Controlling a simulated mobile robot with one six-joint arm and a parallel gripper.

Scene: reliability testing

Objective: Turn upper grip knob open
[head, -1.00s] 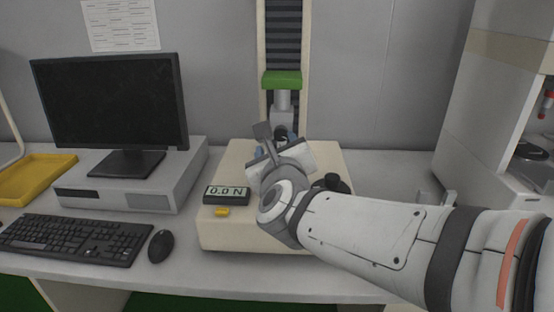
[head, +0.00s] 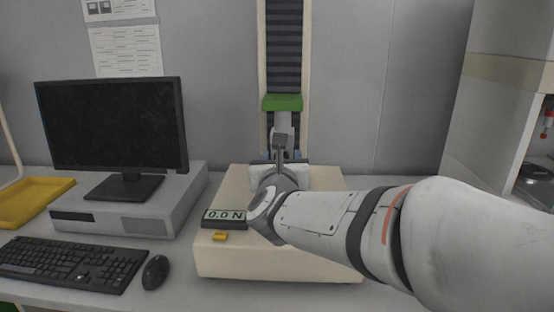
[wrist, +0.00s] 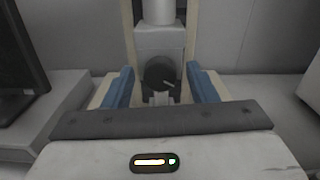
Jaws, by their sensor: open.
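The upper grip is a grey block (wrist: 160,40) hanging below the green crosshead (head: 282,102) of the testing machine. Its round black knob (wrist: 160,72) faces the wrist camera and carries a pale line slanting down to the right. My gripper (wrist: 160,67) is open, with one blue-padded finger on each side of the knob in the wrist view. Gaps show between pads and knob; how near the fingertips are in depth is unclear. In the head view my gripper (head: 281,156) is in front of the machine column and hides the knob.
The machine's cream base (head: 225,262) carries a force display (head: 224,218) reading 0.0 N and a small yellow piece (head: 220,236). A monitor (head: 112,125), keyboard (head: 72,262) and mouse (head: 155,271) stand left. A white cabinet (head: 500,100) stands right.

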